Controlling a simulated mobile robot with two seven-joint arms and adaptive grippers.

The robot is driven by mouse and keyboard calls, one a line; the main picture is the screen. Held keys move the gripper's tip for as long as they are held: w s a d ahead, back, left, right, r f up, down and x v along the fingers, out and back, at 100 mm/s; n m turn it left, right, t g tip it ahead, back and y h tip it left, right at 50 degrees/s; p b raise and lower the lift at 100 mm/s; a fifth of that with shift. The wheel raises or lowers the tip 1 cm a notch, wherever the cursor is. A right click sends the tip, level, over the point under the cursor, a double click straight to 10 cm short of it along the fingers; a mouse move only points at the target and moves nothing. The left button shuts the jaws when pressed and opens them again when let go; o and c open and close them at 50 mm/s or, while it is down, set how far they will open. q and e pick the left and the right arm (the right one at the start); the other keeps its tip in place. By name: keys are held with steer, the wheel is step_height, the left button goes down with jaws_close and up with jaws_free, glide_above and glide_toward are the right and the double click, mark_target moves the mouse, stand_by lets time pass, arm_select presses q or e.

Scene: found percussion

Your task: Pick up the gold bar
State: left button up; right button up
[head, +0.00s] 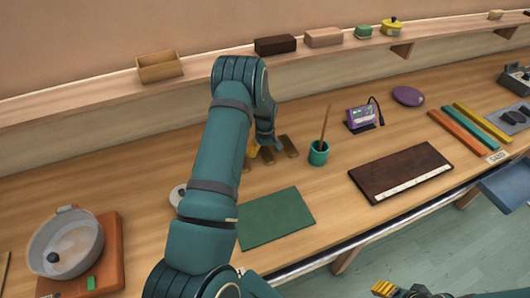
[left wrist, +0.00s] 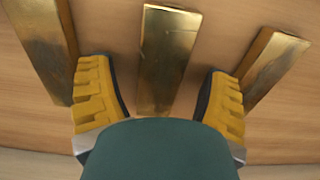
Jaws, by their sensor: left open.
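Three gold bars lie on the wooden workbench. In the left wrist view the middle bar (left wrist: 168,62) lies between my left gripper's (left wrist: 160,92) open yellow fingers, with a gap on either side; its near end is hidden by my teal gripper body. Another bar (left wrist: 42,45) lies close by the left finger, and a third bar (left wrist: 272,65) by the right finger. In the head view my left gripper (head: 257,152) is partly hidden by my arm, with a bar (head: 288,146) showing beside it. My right gripper (head: 385,288) shows only partly at the bottom edge.
A green cup (head: 318,153) with a stick stands right of the bars. A green mat (head: 276,220) lies in front of them, and a dark board (head: 402,172) further right. A shelf (head: 215,78) with small boxes runs behind. A pan (head: 65,240) stands at the left.

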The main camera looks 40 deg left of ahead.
arm_select(q)
steer(key=c, duration=1.2)
jaws_close()
steer(key=shift+r, duration=0.15)
